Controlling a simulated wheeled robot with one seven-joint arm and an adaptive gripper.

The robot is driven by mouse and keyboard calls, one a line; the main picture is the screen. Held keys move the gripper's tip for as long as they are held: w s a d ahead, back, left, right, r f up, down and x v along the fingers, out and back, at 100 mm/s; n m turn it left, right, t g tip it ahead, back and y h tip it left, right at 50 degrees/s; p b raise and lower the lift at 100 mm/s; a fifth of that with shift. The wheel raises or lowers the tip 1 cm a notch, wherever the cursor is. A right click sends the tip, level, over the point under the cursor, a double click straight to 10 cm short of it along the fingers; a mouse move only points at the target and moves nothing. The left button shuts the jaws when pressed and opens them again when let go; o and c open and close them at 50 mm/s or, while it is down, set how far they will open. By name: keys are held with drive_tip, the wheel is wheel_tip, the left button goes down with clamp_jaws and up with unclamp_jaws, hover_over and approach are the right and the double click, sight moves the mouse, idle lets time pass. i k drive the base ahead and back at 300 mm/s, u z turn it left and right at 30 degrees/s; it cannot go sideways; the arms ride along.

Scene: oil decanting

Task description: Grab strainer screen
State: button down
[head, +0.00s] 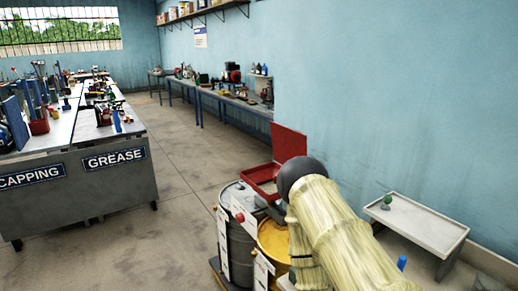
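I cannot name the strainer screen for certain. A small grey piece with a green knob (387,201) stands on a low pale side table (420,222) at the right. My arm, in a cream sleeve with a dark round joint, crosses the lower right and hides part of the drums. My gripper's fingers do not show.
A yellow-topped drum (274,240) stands beside the grey drum, partly behind my arm. A grey workbench (85,190) labelled CAPPING and GREASE is at the left. Another bench (232,102) runs along the blue wall. The concrete floor between them is clear.

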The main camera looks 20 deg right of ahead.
sight(270, 188)
drive_tip(key=u, duration=0.4)
drive_tip(key=i, duration=6.6)
drive_tip(key=z, duration=2.1)
drive_tip(key=i, duration=2)
